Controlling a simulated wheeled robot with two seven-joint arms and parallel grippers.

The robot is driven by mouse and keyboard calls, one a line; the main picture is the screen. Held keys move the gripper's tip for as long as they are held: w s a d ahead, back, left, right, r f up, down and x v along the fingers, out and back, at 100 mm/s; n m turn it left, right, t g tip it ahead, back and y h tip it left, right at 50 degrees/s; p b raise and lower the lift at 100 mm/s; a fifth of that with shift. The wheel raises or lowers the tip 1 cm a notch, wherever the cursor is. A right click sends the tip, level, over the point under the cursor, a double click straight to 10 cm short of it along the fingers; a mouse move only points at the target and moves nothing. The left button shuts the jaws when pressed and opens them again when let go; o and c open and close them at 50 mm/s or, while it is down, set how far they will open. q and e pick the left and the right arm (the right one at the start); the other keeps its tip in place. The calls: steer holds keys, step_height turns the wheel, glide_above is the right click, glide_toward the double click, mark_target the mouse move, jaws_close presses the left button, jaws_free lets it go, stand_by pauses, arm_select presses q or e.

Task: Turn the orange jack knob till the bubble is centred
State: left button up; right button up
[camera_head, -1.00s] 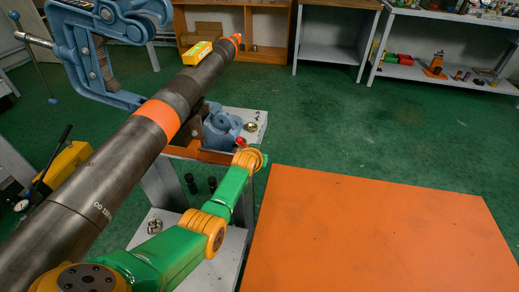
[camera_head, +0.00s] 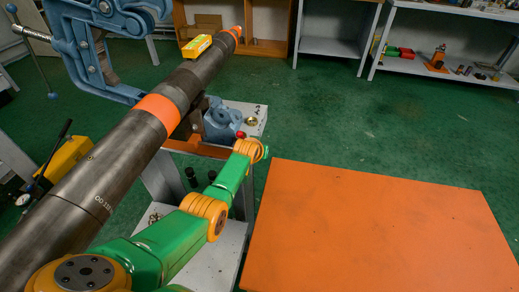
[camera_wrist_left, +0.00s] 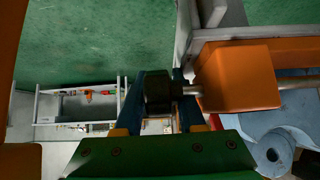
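In the head view a yellow level (camera_head: 196,45) lies on the far part of a long dark pipe (camera_head: 115,160); its bubble is too small to read. In the left wrist view a dark faceted knob (camera_wrist_left: 158,93) sits on a thin metal screw beside an orange jack block (camera_wrist_left: 238,77). My left gripper (camera_wrist_left: 158,85) has its blue fingers on either side of the knob. I cannot tell whether they press on it. My right gripper is not in view.
A blue pipe vise (camera_head: 95,45) stands at the upper left, with another blue vise part (camera_head: 222,122) under the pipe. A large orange tabletop (camera_head: 365,230) fills the lower right and is bare. Shelves (camera_head: 440,65) stand at the back; the green floor between is clear.

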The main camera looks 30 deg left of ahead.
arm_select(q)
steer(key=p+v, duration=0.5)
steer(key=shift+r, duration=0.25)
steer(key=shift+p+v, duration=0.3)
steer(key=shift+v, duration=0.6)
steer(key=shift+s, duration=0.1)
